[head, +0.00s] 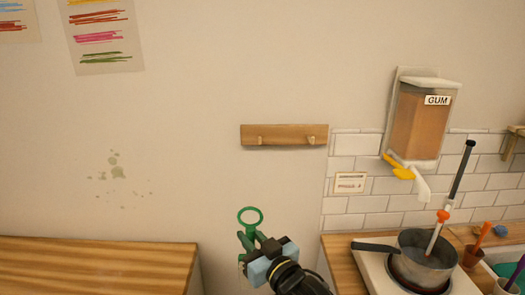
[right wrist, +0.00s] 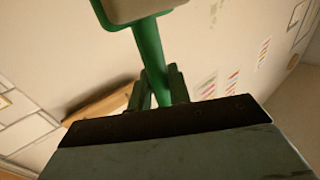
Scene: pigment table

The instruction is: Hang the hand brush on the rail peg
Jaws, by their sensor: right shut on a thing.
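The hand brush shows in the head view as a green ring (head: 250,216) at the top of a green handle, low in the middle. My right gripper (head: 247,243) is shut on the handle below the ring. In the right wrist view, the green handle (right wrist: 149,50) runs up from between the fingers (right wrist: 160,97) to a pale block at the top edge. The wooden rail (head: 284,130) is on the wall above and right of the ring, with a peg (head: 260,140) near its left end and another (head: 311,139) near its right end. The ring appears apart from both. My left gripper is out of view.
A gum dispenser (head: 421,120) hangs right of the rail. Below it, a pot (head: 428,262) with a tall stick stands on a cooker on the right worktop. A wooden worktop (head: 90,262) lies at left.

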